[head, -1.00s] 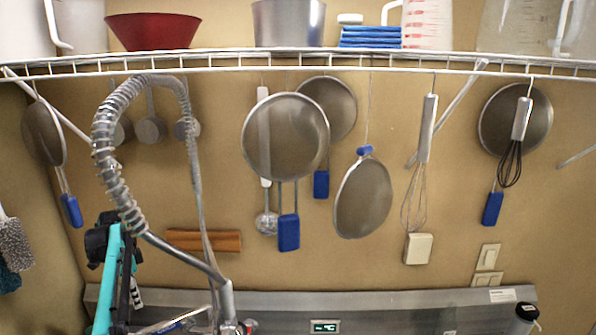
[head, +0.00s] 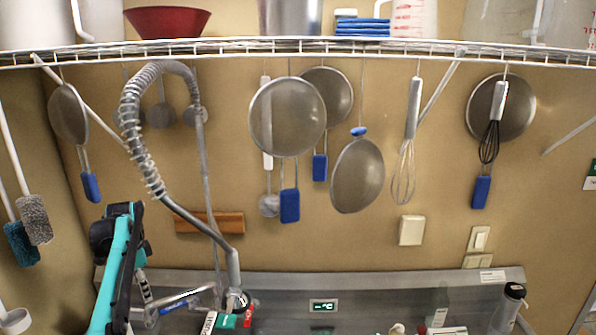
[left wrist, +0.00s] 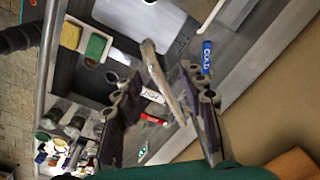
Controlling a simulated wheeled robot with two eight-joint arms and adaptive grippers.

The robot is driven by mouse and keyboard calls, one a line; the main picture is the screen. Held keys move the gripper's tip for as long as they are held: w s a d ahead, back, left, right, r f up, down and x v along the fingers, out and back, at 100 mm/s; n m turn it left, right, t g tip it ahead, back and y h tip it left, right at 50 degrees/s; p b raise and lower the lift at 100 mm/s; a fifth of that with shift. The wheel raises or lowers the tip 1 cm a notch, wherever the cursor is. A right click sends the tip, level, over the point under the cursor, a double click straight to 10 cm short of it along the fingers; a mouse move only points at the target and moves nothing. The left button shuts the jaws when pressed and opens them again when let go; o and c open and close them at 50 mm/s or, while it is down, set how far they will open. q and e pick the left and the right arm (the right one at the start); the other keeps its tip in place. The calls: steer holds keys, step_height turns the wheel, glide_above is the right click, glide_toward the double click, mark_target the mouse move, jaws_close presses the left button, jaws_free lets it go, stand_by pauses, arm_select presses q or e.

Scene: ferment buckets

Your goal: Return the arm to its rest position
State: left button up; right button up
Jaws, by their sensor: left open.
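My left arm (head: 122,265), teal and black, rises from the lower left of the head view in front of the sink wall. Its gripper end is hard to make out there beside the faucet. In the left wrist view my left gripper (left wrist: 162,78) is open, with its two dark fingers apart. A pale metal faucet part (left wrist: 160,80) shows between the fingers; I cannot tell whether it touches them. My right gripper is in neither view.
A coiled spray hose (head: 135,130) arches close beside my left arm. Strainers (head: 287,117) and whisks (head: 406,150) hang under a wire shelf (head: 300,45). The left wrist view shows the sink with sponges (left wrist: 95,47) and a blue COLD label (left wrist: 206,57).

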arm_select(q)
steer(key=s+d+f+n+t+b, duration=0.2)
steer(key=s+d+b, duration=0.45)
steer(key=d, duration=0.25)
steer(key=s+d+f+n+t+b, duration=0.1)
steer(key=s+d+f+n+b, duration=0.2)
steer(key=s+d+b, duration=0.35)
steer(key=s+d+f+n+t+b, duration=0.1)
steer(key=s+d+f+n+b, duration=0.1)
steer(key=s+d+f, duration=0.3)
steer(key=s+d+f+n+t+b, duration=0.2)
steer(key=s+d+f+b, duration=0.3)
steer(key=s+f, duration=0.9)
steer(key=shift+d+n+t, duration=0.3)
steer(key=shift+d, duration=0.45)
